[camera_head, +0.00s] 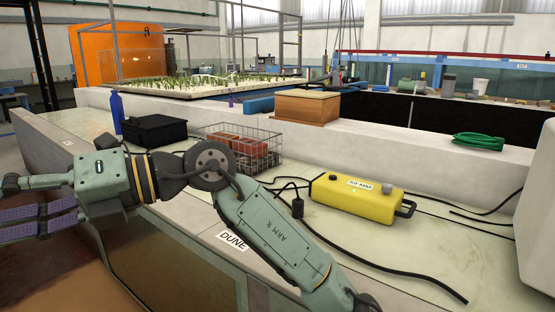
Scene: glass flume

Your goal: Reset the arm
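My arm, green-grey with "ARM R" on one link, reaches from the bottom right of the head view across to the left. My gripper (22,207) is at the left edge, pointing left. Its fingers, some with purple ribbed pads, stand apart with a gap between them. I see nothing held in the gap. The picture's edge cuts off the fingertips. The gripper hangs in front of the pale ledge and the brown area at lower left.
Behind the arm on the ledge are a blue bottle (117,113), a black box (154,131), a wire basket (262,144) with reddish blocks and a yellow case (352,199) with black cables. A wooden box (307,107) and a green coiled hose (478,141) lie farther back.

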